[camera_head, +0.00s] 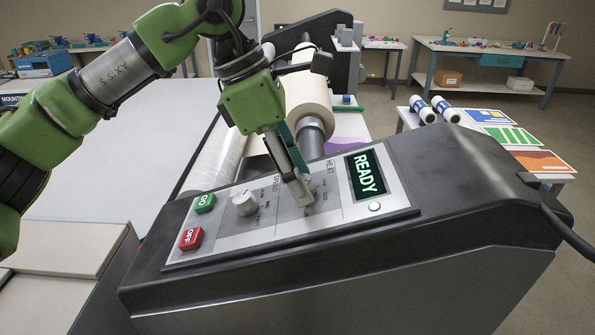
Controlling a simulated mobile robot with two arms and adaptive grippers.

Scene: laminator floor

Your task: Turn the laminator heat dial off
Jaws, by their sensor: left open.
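The laminator (450,185) is a large black machine with a tilted grey control panel (275,220). My left gripper (303,190) is over the HEAT section of the panel, its fingers pointing down at the heat dial. The fingers cover most of the dial, and a small bit of red shows beside them. I cannot tell where the dial points or whether the fingers touch it. The gripper is open. The display (366,173) reads READY in green. My right gripper is not in view.
A SPEED dial (245,203), a green GO button (205,203) and a red OFF button (191,238) sit left of the gripper. A film roll (307,95) stands behind the panel. A side table with prints (515,137) is at the right.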

